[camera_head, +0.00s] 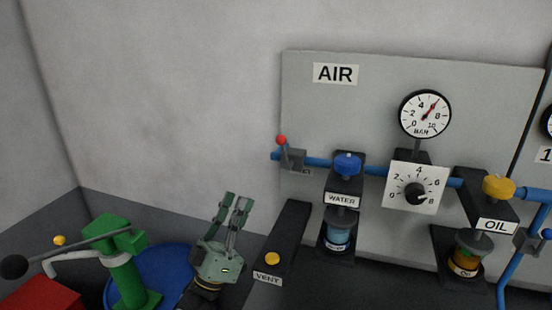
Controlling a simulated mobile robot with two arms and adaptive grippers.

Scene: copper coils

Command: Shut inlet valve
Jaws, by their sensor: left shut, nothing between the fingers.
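The valve with a red-knobbed lever (282,141) sits at the left end of the blue pipe on the grey AIR panel. Its lever stands nearly upright across the pipe, tilted slightly left. A small label below its grey body (294,160) is mostly hidden, so I cannot read it fully. My left gripper (238,198) is shut and empty, fingers pointing up, below and left of the valve and apart from it. My right gripper is not in view.
A black block with a yellow VENT button (272,258) stands right of my left gripper. Along the pipe are a blue WATER knob (347,164), a dial (415,188), a gauge (425,114) and a yellow OIL knob (498,187). A green pump (122,260) stands left.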

